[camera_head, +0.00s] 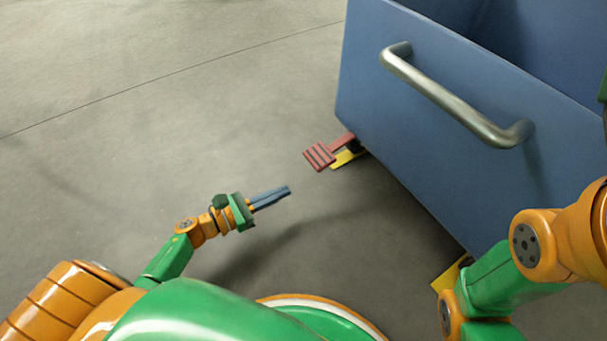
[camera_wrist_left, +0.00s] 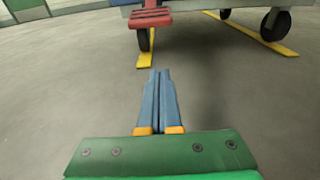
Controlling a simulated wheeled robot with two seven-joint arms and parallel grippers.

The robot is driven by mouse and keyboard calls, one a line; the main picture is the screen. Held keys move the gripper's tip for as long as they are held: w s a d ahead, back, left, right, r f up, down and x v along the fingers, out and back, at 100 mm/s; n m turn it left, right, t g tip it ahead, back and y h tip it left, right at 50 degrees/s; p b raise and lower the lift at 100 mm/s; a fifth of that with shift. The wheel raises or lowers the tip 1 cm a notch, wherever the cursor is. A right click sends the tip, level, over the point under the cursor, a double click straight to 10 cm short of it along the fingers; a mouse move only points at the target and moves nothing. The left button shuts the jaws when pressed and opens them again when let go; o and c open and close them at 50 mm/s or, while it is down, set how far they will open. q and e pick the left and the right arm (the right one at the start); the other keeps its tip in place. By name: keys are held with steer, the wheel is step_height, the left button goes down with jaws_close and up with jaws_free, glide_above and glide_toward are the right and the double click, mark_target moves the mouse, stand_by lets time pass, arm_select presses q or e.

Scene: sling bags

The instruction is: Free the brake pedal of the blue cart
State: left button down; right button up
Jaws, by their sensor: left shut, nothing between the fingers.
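The blue cart (camera_head: 440,130) stands at the right of the head view, with a grey metal handle (camera_head: 450,100) on its near side. The red brake pedal (camera_head: 320,155) sticks out low from the cart's left corner, above a yellow strip (camera_head: 347,159) on the floor. In the left wrist view the pedal (camera_wrist_left: 150,19) is at the top, in front of a dark wheel (camera_wrist_left: 144,38). My left gripper (camera_head: 288,190) is shut and empty, short of the pedal and apart from it. Its fingers (camera_wrist_left: 160,72) point toward the pedal. My right gripper is out of view; only its arm shows.
More yellow strips lie under the cart, one by another wheel (camera_wrist_left: 275,22) in the left wrist view. A second yellow piece (camera_head: 448,276) shows near my right arm. The grey floor (camera_head: 180,100) left of the cart is clear.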

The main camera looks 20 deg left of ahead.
mark_target(332, 148)
arm_select(q)
steer(key=b+x, duration=0.3)
steer(key=x, duration=0.5)
steer(key=shift+w+d+f, duration=0.15)
steer(key=shift+w+f, duration=0.05)
steer(key=shift+f, duration=0.05)
steer(key=shift+w+d+r, duration=0.25)
steer(key=shift+w+d, duration=0.15)
steer(key=shift+w, duration=0.15)
steer(key=r, duration=0.1)
steer(key=r+p, duration=0.1)
steer(key=s+r, duration=0.1)
steer(key=shift+a+r+p, duration=0.3)
steer(key=shift+r, duration=0.05)
